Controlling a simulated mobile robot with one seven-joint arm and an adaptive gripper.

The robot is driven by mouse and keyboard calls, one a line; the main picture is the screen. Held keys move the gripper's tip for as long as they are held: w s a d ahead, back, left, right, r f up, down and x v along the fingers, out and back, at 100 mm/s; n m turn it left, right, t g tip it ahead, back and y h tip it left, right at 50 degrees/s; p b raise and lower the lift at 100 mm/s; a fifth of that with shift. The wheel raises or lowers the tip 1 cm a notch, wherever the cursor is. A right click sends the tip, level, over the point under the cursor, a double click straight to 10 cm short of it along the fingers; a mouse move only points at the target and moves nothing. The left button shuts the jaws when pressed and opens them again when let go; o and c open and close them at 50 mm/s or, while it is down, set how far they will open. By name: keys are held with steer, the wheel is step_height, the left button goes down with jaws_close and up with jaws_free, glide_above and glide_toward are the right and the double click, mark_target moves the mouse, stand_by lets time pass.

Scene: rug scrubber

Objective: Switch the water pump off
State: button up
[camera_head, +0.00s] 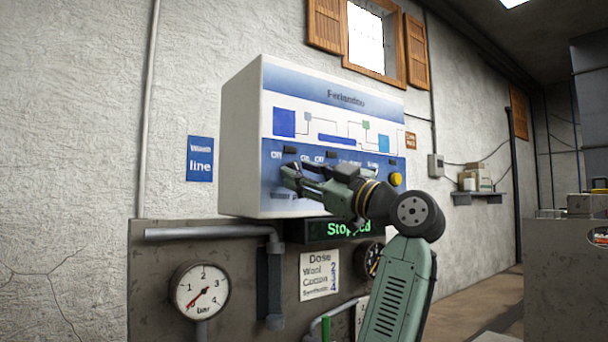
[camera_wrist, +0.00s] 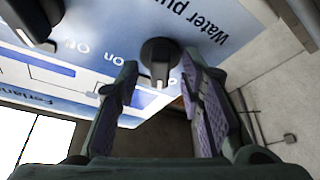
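The white-and-blue control box (camera_head: 240,140) hangs on the wall. In the wrist view a black rotary knob (camera_wrist: 160,52) with a white mark sits beside the printed words "Water pu…", with "On" and "Off" lettering nearby. I cannot tell which word its mark points to. My gripper (camera_head: 290,182) is at the lower left of the box's face. In the wrist view my gripper (camera_wrist: 160,95) is open, with one finger on each side of the knob; contact is not clear. In the head view my gripper mostly hides the knob.
A second black knob (camera_wrist: 30,18) is close by in the wrist view. A yellow button (camera_head: 396,180) is at the box's lower right. A green "Stopped" display (camera_head: 335,230) is below the box. A pipe (camera_head: 210,232) and a pressure gauge (camera_head: 200,290) are lower left.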

steer(key=v, duration=1.2)
steer(key=b+v, duration=0.2)
steer(key=v, duration=0.7)
steer(key=shift+b, duration=0.35)
